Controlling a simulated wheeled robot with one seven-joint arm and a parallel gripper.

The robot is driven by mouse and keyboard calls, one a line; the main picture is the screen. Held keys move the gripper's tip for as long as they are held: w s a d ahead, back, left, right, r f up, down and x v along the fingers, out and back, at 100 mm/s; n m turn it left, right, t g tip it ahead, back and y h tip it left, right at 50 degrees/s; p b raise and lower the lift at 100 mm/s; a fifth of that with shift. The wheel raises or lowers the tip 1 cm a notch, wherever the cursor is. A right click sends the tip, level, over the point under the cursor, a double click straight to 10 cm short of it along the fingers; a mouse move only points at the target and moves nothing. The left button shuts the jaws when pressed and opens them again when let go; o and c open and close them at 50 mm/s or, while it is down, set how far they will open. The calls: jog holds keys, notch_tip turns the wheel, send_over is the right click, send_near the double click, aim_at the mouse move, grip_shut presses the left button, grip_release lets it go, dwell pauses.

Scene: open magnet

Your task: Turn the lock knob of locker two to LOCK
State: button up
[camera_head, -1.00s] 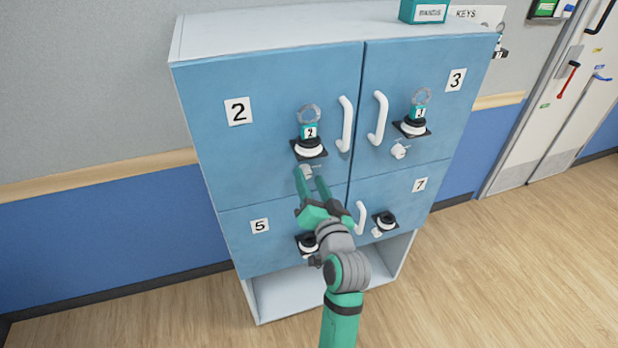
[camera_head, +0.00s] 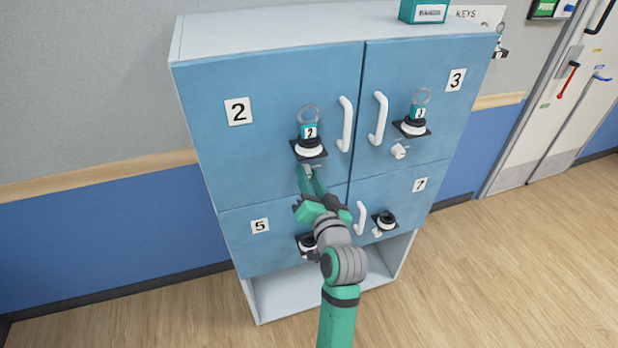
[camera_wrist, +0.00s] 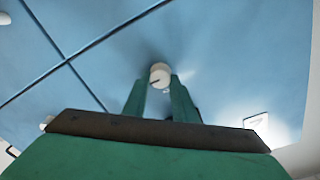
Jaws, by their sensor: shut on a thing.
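Locker two (camera_head: 270,105) is the blue upper-left door with a "2" label, and it is closed. Its white lock knob (camera_wrist: 160,74) sits between my fingertips in the wrist view, with a dark mark on its face pointing to one side. In the head view the knob is mostly hidden by my fingers. My gripper (camera_head: 311,178) reaches up from below and is shut on the knob. Above it is a round black and white lock (camera_head: 309,148) holding a key with a teal "2" tag (camera_head: 310,131). I cannot read any LOCK marking.
Locker two's white handle (camera_head: 345,125) is to the right of the lock. Locker three (camera_head: 440,100), with its own knob (camera_head: 399,151) and tagged key, is beside it. Lockers five (camera_head: 240,250) and seven (camera_head: 405,205) are below. Open floor lies to the right.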

jog(key=n, duration=1.1)
jog(key=n+y, duration=0.1)
jog(key=n, duration=0.5)
jog(key=shift+s+a+f+n, duration=0.1)
jog(key=shift+a+f+n, duration=0.05)
jog(key=shift+n, duration=0.55)
jog(key=o, duration=1.1)
jog(key=shift+c, duration=0.2)
